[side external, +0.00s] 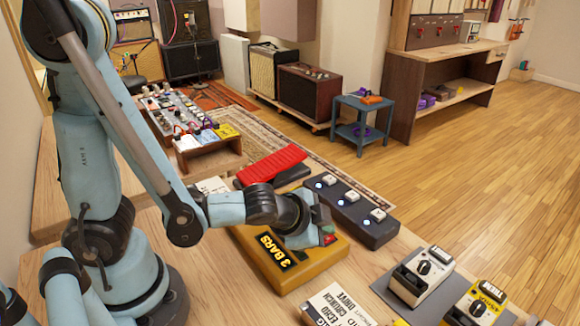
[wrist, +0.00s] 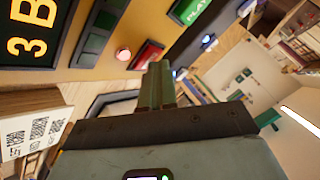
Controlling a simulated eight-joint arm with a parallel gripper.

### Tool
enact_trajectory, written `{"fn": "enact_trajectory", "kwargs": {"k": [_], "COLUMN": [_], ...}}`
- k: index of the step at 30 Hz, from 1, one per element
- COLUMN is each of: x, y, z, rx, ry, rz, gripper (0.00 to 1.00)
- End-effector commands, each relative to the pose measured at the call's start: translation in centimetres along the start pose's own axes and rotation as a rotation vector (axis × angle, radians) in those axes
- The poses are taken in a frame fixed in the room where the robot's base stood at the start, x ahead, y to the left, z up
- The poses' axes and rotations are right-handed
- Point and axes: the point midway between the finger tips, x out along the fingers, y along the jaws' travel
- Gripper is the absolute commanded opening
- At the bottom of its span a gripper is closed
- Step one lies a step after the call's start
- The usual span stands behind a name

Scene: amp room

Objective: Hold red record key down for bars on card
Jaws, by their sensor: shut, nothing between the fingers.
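The yellow-orange looper pedal (side external: 312,268) sits on the wooden bench. A black card with yellow letters reading "3 BARS" (side external: 278,249) lies on its top; the wrist view shows part of it, "3 B" (wrist: 32,35). The green key marked PLAY (wrist: 190,10) is farther along the same edge. My gripper (wrist: 159,72) is shut and empty, its tips right at the red key's edge. I cannot tell whether they touch or press it. In the side view my gripper (side external: 300,228) hides part of the pedal.
A dark footswitch bar (side external: 362,222) with several switches and a red treadle pedal (side external: 271,165) lie behind the looper. A white lettered box (side external: 335,303) stands close in front. More pedals (side external: 420,276) stand at the right. The wooden floor beyond is open.

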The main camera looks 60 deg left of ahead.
Motion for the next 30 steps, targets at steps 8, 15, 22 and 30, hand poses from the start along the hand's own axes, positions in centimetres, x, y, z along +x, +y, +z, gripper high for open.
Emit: {"fn": "enact_trajectory", "kwargs": {"k": [8,15,22,30], "x": [-0.3,-1.2,-1.3,-1.6], "y": [-0.2,-0.8,-0.9,-1.2], "z": [-0.2,-0.8,-0.9,-1.2], "rx": [-0.001,0.000,0.000,0.000], "ry": [-0.001,-0.001,0.000,0.000], "rz": [0.001,0.001,0.000,0.000], "gripper": [0.00,0.00,0.00,0.00]}}
